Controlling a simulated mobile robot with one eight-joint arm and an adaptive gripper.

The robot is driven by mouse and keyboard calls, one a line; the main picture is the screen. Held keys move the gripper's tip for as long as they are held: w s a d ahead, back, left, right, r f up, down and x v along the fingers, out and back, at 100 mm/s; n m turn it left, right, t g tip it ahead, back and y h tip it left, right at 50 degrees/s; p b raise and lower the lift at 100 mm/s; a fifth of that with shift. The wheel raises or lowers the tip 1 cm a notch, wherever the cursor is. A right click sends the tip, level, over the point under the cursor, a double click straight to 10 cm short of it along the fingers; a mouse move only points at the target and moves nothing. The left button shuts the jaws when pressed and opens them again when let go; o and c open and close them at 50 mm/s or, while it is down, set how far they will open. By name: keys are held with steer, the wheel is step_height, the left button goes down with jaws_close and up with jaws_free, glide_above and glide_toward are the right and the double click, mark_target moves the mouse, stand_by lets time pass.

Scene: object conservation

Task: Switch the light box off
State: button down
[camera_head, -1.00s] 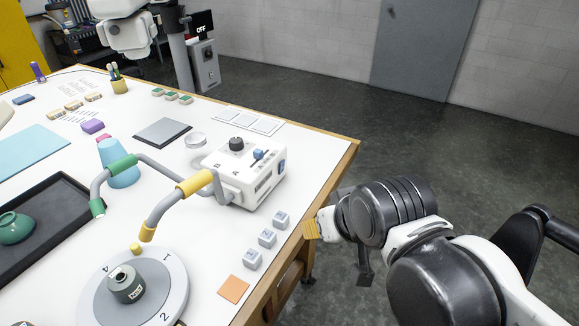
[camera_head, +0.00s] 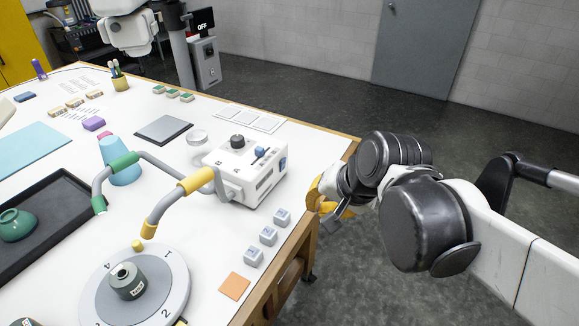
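No thing in view is labelled as the light box, so I cannot tell for certain which it is. A white box (camera_head: 262,184) on the table has a black knob (camera_head: 238,142), a blue switch (camera_head: 260,152) and sockets on its side. A grey box on a stand (camera_head: 206,62) behind the table carries a black sign reading "OFF" (camera_head: 202,20). My gripper (camera_head: 318,204), with yellow fingers, is at the table's right edge, right of the white box and apart from it. My own wrist partly hides the fingers, and their opening is unclear.
Jointed tubes with green and yellow sleeves (camera_head: 194,181) arch over the table left of the white box. Several small grey cubes (camera_head: 268,236) lie near the right edge. A numbered dial (camera_head: 165,293) is in front. The floor to the right is open.

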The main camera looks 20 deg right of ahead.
mark_target(282, 169)
steer(key=w+d+f+m+y, duration=0.1)
steer(key=w+d+m, duration=0.3)
steer(key=m, duration=0.5)
steer(key=w+d+m+t+y, duration=0.1)
steer(key=w+d+m+y, duration=0.3)
steer(key=w+m, duration=0.5)
steer(key=shift+w+d+f+m+y, duration=0.15)
steer(key=shift+d+f+m+y, duration=0.2)
steer(key=shift+m, duration=0.45)
steer(key=b+x, duration=0.3)
steer(key=x, duration=0.7)
steer(key=shift+w+d+f+b, duration=0.1)
steer(key=shift+f+b, duration=0.05)
steer(key=shift+b, duration=0.15)
steer(key=shift+w+a+r+b, duration=0.15)
steer(key=shift+w+a+b, duration=0.1)
steer(key=shift+w+a, duration=0.35)
steer(key=shift+w+a+r+b, duration=0.15)
steer(key=shift+w+a+b, duration=0.05)
steer(key=shift+w+a, duration=0.35)
steer(key=shift+w+a+r, duration=0.1)
steer(key=shift+w+a, duration=0.05)
steer(key=shift+w, duration=0.15)
